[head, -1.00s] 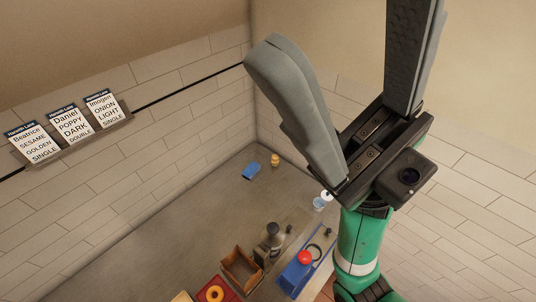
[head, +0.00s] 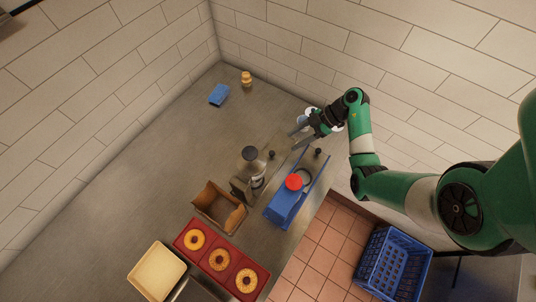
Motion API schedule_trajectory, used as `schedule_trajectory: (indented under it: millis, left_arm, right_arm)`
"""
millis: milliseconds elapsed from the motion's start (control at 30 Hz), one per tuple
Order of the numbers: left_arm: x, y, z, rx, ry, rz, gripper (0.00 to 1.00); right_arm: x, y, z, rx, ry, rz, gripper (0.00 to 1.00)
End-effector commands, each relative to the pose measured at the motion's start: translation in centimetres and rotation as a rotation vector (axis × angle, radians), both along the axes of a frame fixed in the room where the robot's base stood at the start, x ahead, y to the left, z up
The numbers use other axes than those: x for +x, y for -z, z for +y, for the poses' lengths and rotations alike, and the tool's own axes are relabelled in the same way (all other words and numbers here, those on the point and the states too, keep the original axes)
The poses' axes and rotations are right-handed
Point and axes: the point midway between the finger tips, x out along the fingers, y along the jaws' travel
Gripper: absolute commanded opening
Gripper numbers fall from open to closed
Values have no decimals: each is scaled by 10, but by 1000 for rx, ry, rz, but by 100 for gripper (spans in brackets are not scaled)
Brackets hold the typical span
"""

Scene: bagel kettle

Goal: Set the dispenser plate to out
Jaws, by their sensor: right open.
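My right gripper (head: 301,136) is open, with its two grey fingers pointing left over the far right part of the steel counter. Below it in the picture is a blue unit (head: 283,207) with a red knob (head: 294,182) and a dark ring beside it. A dark-topped hopper-like device (head: 250,154) stands left of the blue unit. Small black knobs stand near them, one (head: 271,155) by the hopper and one (head: 318,152) near the gripper. I cannot tell which part is the dispenser plate or how it is set. My left gripper is not in view.
An open brown box (head: 205,196), a red tray (head: 207,256) with several bagels and a cream tray (head: 157,272) stand at the front. A blue crate (head: 391,265) is on the floor. The counter's left is bare.

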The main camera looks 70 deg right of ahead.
Motion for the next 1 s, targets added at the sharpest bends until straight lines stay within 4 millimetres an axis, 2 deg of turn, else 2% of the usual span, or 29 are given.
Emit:
schedule_trajectory:
  millis: [167, 633, 800, 1000]
  left_arm:
    - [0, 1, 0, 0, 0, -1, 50]
    - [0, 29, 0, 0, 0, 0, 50]
    - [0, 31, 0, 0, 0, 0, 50]
    - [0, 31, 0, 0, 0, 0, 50]
  right_arm:
    - [6, 4, 3, -1, -2, -2, 58]
    - [60, 71, 40, -3, -6, -2, 58]
    - [69, 79, 45, -5, -4, -3, 58]
    - [70, 79, 46, -5, -2, -4, 58]
